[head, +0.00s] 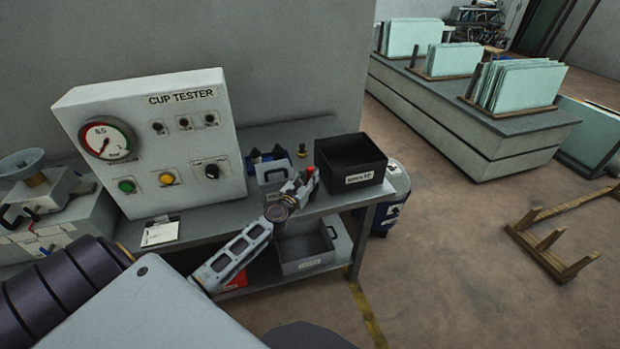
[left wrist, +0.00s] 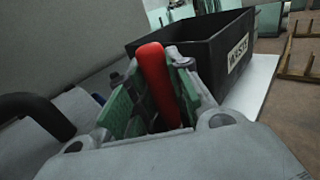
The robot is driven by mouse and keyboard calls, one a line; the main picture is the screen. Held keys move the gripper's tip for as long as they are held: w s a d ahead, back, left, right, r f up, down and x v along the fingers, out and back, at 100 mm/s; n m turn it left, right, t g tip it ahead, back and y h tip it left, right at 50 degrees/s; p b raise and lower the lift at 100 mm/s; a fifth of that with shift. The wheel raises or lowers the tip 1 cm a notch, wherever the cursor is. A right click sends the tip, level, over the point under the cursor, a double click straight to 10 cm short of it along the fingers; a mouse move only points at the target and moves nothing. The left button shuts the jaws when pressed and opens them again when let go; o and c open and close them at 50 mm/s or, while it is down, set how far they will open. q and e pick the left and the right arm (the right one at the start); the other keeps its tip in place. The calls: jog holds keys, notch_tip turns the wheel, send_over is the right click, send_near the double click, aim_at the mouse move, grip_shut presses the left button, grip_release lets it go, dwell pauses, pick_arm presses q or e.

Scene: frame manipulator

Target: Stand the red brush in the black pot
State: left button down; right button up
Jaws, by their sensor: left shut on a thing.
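The red brush (left wrist: 160,85) is held between the green-padded fingers of my left gripper (left wrist: 155,105); its red part rises nearly upright and leans slightly left in the left wrist view. In the head view only a small red bit of the brush (head: 311,169) shows at my left gripper (head: 304,182). My right gripper is out of view.
The cup tester (head: 150,145) stands on the bench to the left. A blue clamp-like object (head: 268,157), a grey bin (head: 272,174) and a small brass item (head: 302,150) are behind the gripper. A grey bin (head: 305,248) sits on the lower shelf. A blue cylinder (head: 385,218) stands beside the bench.

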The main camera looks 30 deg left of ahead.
pick_arm(q)
jog(key=shift+f, duration=0.15)
jog(key=c, duration=1.6)
grip_release()
jog(key=shift+s+r, duration=0.15)
jog(key=shift+r, duration=0.05)
jog(key=shift+s+d, duration=0.15)
jog(key=shift+s, duration=1.3)
jog(key=b, duration=0.2)
send_near(309, 178)
jog(key=shift+s+r, duration=0.1)
jog(key=shift+s, duration=0.4)
